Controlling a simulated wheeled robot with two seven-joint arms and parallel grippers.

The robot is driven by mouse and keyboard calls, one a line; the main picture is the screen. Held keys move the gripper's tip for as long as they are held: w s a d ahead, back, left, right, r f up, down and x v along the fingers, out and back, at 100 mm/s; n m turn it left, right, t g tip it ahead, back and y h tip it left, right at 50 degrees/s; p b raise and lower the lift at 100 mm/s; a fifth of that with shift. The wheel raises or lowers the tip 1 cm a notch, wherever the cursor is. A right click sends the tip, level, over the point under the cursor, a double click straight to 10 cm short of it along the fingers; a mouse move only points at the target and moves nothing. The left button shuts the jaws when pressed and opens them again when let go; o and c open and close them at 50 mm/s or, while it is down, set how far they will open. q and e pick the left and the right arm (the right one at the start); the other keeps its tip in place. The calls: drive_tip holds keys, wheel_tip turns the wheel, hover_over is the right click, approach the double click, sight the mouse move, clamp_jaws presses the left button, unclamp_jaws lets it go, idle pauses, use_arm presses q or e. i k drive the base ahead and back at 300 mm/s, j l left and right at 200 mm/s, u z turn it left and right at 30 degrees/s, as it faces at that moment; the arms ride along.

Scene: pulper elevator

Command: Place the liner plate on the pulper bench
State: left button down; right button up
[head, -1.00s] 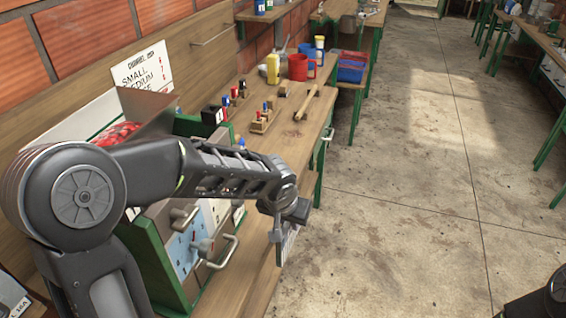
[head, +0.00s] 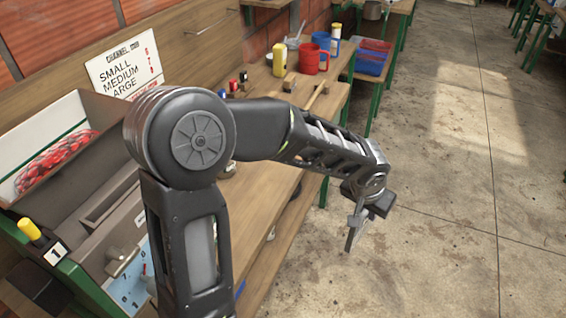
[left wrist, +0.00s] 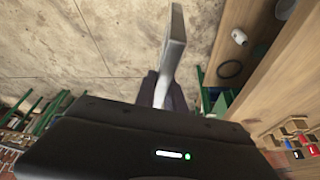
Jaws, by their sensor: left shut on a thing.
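My left gripper (head: 368,203) is shut on a thin grey plate (head: 355,226), which I take to be the liner plate. The plate hangs below the jaws, over the concrete floor and clear of the bench's front edge. In the left wrist view the plate (left wrist: 174,45) shows nearly edge-on between the dark fingers (left wrist: 162,88). The wooden bench (head: 275,185) runs along the wall to the left of the gripper. My left arm hides part of its top. My right gripper is not in view.
A machine with a hopper of red cherries (head: 55,162) stands at the bench's near left. A yellow bottle (head: 280,60) and a red mug (head: 313,58) stand farther back. A blue crate (head: 370,62) sits beyond. The floor to the right is open.

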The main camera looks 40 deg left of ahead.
sight(264, 164)
drive_tip(key=i+u, duration=0.35)
drive_tip(key=i+l+u, duration=0.2)
drive_tip(key=i+u, duration=0.2)
drive_tip(key=i+l+u, duration=0.35)
